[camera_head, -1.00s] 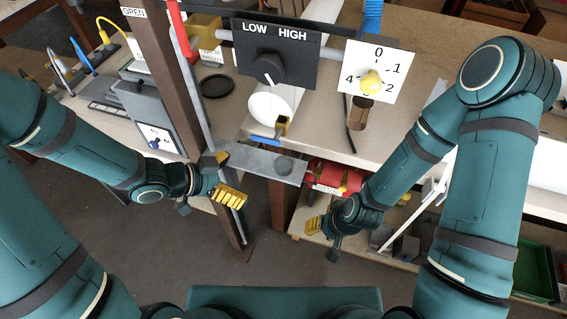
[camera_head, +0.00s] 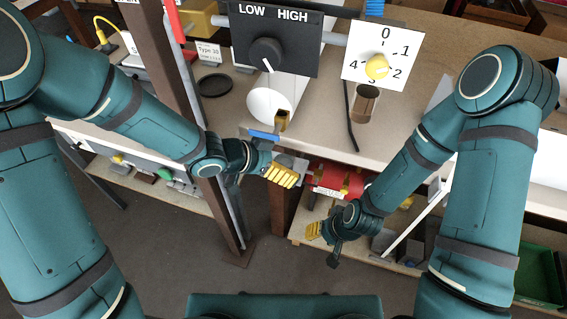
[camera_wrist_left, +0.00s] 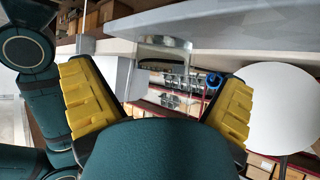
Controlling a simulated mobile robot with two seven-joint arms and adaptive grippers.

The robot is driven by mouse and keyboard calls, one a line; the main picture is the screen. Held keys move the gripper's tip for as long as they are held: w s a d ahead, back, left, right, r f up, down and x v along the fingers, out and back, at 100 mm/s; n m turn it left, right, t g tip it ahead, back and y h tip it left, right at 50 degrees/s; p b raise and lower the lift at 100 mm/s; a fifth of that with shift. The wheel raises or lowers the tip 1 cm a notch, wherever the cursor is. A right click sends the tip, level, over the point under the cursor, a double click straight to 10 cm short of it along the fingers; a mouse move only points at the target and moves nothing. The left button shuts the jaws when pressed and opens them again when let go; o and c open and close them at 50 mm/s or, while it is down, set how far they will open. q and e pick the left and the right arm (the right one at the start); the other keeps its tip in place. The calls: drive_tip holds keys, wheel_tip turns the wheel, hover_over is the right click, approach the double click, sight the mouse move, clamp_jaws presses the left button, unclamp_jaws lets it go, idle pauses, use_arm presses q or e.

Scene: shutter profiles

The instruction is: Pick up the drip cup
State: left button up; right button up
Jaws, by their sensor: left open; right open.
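A clear, shiny cup-like thing (camera_wrist_left: 164,62), which looks like the drip cup, shows in the left wrist view at the edge of a grey plate (camera_wrist_left: 225,22). It lies beyond and between the yellow fingers of my left gripper (camera_wrist_left: 160,100), with visible gaps on both sides. In the head view my left gripper (camera_head: 281,174) is at the small grey plate (camera_head: 301,166) below the white round disc and largely hides it; the cup is not clear there. My right gripper (camera_head: 318,231) is open and empty, lower and further right, in front of the lower shelf.
A brown cylindrical cup (camera_head: 365,103) stands on the bench (camera_head: 430,65) under the dial board (camera_head: 383,62). The LOW/HIGH knob panel (camera_head: 268,40) and white disc (camera_head: 266,103) are above my left gripper. A brown post (camera_head: 222,200) stands left; a red cylinder (camera_head: 335,178) lies right.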

use_arm(q)
drive_tip(key=shift+c, duration=0.3)
drive_tip(key=c, duration=1.3)
drive_tip(key=shift+c, duration=0.2)
drive_tip(key=shift+r, duration=0.1)
